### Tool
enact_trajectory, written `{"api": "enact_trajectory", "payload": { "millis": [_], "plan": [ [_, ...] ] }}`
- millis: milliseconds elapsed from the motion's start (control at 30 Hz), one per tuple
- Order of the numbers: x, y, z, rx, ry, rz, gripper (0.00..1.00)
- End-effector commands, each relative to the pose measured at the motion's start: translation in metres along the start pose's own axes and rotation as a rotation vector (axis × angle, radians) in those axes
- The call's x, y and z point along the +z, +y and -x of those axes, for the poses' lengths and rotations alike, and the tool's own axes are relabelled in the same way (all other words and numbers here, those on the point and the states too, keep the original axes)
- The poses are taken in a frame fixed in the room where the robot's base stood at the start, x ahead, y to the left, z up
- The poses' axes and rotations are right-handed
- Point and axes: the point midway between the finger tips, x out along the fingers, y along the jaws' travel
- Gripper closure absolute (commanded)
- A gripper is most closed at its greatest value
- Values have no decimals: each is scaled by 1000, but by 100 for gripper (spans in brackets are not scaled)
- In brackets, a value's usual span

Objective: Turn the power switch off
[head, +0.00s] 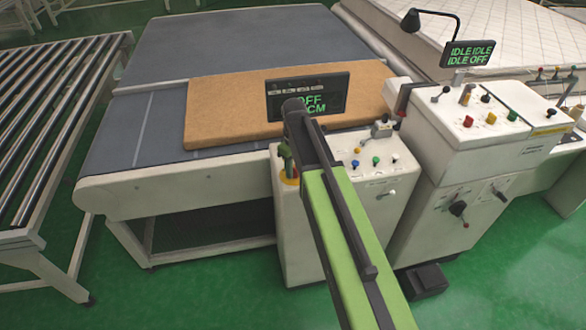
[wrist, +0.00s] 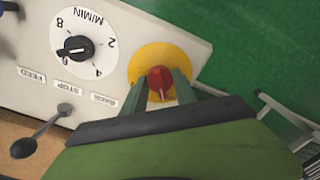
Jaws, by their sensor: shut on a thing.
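The power switch, a red knob (wrist: 158,78) on a round yellow plate (wrist: 155,57), sits at the edge of a white control box's top in the wrist view. My gripper (wrist: 160,92) is shut on the red knob, with one finger on each side of it. In the head view my gripper (head: 287,160) points down at the left edge of the white control box (head: 330,175). The yellow plate (head: 289,179) shows there below the fingers; the knob is hidden. The box's dark display (head: 340,90) reads OFF and CM, partly covered by my arm.
Close to the knob are a black M/MIN dial (wrist: 75,48) and a lever (wrist: 40,132) by FEED and STOP labels. A conveyor (head: 240,40) carries a brown slab (head: 220,105). A second control cabinet (head: 460,130) stands right, its display (head: 468,54) reading IDLE and OFF.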

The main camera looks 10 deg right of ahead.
Motion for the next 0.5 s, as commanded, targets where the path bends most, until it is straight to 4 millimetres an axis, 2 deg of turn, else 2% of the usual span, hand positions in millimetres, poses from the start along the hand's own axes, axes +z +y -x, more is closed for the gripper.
{"api": "enact_trajectory", "payload": {
  "millis": [200,500],
  "plan": [
    [0,0,0,0,0,109,100],
    [0,0,0,0,0,173,100]
  ]
}}
